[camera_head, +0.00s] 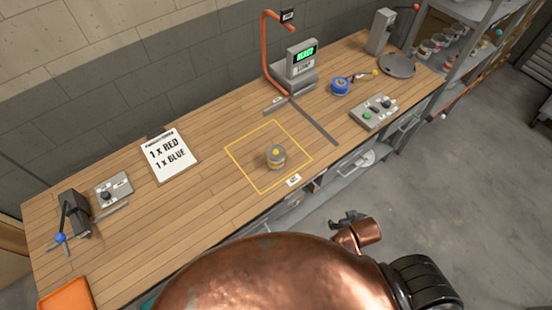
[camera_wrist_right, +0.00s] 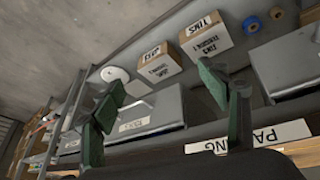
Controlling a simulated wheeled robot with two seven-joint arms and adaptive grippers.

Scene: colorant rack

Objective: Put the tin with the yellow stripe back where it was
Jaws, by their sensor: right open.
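A small grey tin with a yellow stripe (camera_head: 276,157) stands upright on the wooden bench, inside a yellow outlined square (camera_head: 262,191). My right gripper (camera_head: 347,220) shows small and dark beyond the bench's front edge, apart from the tin. In the right wrist view my right gripper (camera_wrist_right: 165,110) has its two green-padded fingers spread wide with nothing between them. The tin is not visible in that view. A metal shelf rack (camera_head: 478,14) at the upper right holds several tins (camera_head: 432,45). My left gripper is not in view.
The bench (camera_head: 215,205) also carries an order sheet (camera_head: 169,157), a scale (camera_head: 301,64), a blue round object (camera_head: 340,86), a button box (camera_head: 375,112) and an orange tray (camera_head: 68,296). Labelled cardboard boxes (camera_wrist_right: 206,36) show in the wrist view. The bench around the tin is clear.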

